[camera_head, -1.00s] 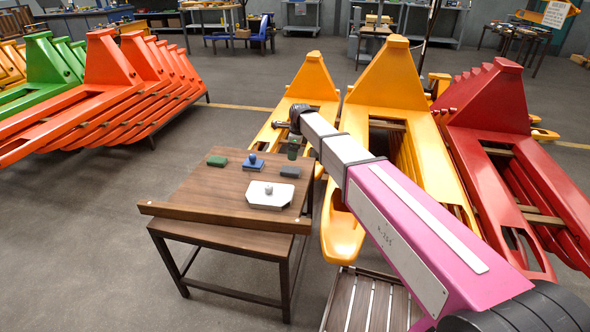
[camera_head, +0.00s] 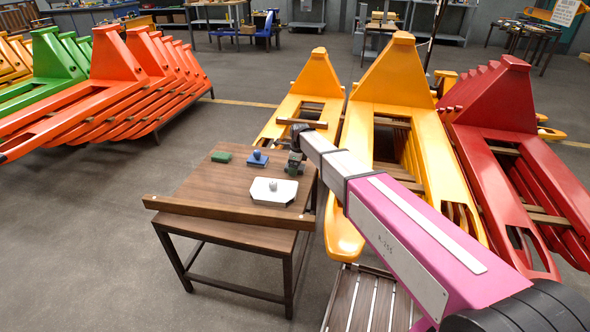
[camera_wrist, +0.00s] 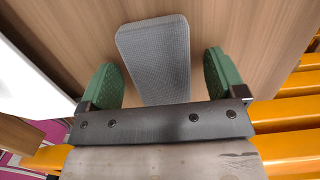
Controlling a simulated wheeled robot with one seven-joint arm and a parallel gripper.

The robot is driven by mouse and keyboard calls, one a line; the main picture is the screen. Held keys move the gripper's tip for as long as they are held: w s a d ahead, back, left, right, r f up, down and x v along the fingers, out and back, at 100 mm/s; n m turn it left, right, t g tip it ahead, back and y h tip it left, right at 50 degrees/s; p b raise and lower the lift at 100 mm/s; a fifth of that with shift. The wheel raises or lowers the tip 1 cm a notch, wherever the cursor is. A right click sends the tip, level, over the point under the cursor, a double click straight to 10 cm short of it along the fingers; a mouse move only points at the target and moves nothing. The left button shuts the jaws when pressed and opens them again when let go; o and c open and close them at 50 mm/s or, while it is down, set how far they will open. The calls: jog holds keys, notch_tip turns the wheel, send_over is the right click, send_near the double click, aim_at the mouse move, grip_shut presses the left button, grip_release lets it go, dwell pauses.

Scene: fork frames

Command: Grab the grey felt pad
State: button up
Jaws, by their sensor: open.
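The grey felt pad (camera_wrist: 155,50) lies on the wooden table top (camera_wrist: 255,40). In the wrist view it is a ribbed grey slab with rounded corners. My gripper (camera_wrist: 160,72) is open, its green finger pads on either side of the pad's near part. A gap shows between the pad and each finger; I see no contact. The pad's near end is hidden behind the dark gripper body. In the head view my gripper (camera_head: 294,168) is low at the table's right side and hides most or all of the pad.
On the table (camera_head: 195,185) are a green block (camera_head: 221,156), a blue stamp-like piece (camera_head: 258,160) and a white plate with a knob (camera_head: 272,192). The white plate's edge (camera_wrist: 35,65) is close left in the wrist view. A raised wooden bar (camera_head: 225,222) edges the front. Yellow frames (camera_head: 385,90) stand right.

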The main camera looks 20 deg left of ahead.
jog(key=c, duration=1)
